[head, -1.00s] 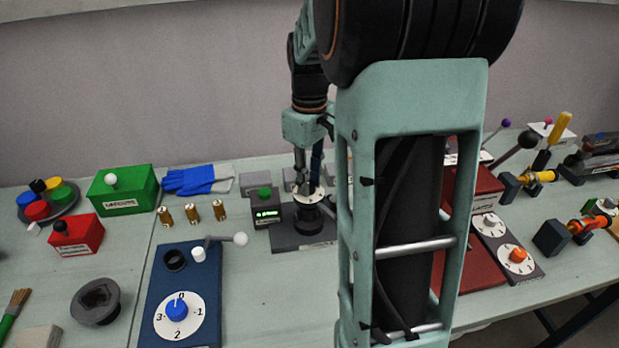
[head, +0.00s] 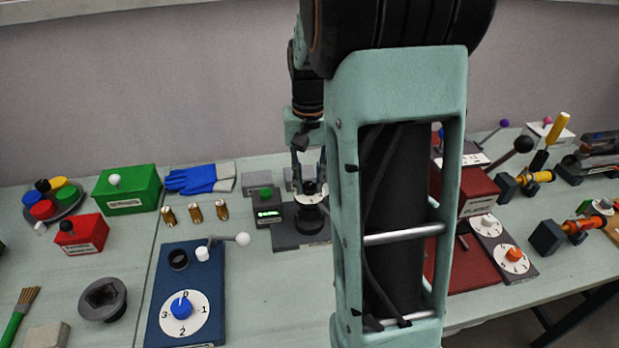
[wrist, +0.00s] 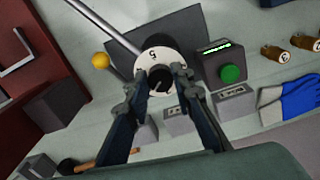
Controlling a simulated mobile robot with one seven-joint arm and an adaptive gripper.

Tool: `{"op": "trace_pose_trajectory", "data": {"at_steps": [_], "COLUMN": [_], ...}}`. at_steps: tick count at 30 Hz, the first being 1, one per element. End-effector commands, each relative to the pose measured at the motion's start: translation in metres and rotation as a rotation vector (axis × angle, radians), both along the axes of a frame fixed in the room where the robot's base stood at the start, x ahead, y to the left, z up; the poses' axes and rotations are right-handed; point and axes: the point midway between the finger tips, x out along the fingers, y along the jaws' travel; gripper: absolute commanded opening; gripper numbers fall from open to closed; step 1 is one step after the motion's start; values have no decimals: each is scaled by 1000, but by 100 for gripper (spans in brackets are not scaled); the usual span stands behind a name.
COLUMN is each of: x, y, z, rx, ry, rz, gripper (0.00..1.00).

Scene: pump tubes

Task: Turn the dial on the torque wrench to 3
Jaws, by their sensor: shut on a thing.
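The torque wrench's white dial (wrist: 152,55) shows in the wrist view with a black knob (wrist: 160,82) at its centre. One numeral, which looks like a 5, is readable at its upper edge; the others are hidden or too small. My gripper (wrist: 161,76) is shut on the black knob, one finger on each side. A silver rod (wrist: 103,25) runs from the dial toward the upper left. In the head view the dial (head: 321,190) sits on a black round stand (head: 309,218), partly behind my arm, and its marks cannot be read there.
A box with a green button (wrist: 230,73) and lit display stands close beside the dial. A yellow ball (wrist: 100,60) is on its other side. Brass fittings (head: 194,213), blue gloves (head: 200,178) and a blue panel with a numbered dial (head: 160,325) lie to the left.

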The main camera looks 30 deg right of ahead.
Motion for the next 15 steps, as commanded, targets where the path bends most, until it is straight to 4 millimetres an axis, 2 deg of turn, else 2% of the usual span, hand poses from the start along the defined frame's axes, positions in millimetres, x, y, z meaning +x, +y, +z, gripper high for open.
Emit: {"op": "trace_pose_trajectory", "data": {"at_steps": [6, 15], "x": [1, 1], "y": [0, 0], "z": [1, 1], "rx": [0, 0], "ry": [-2, -3], "rz": [-99, -152], "gripper": [0, 0]}}
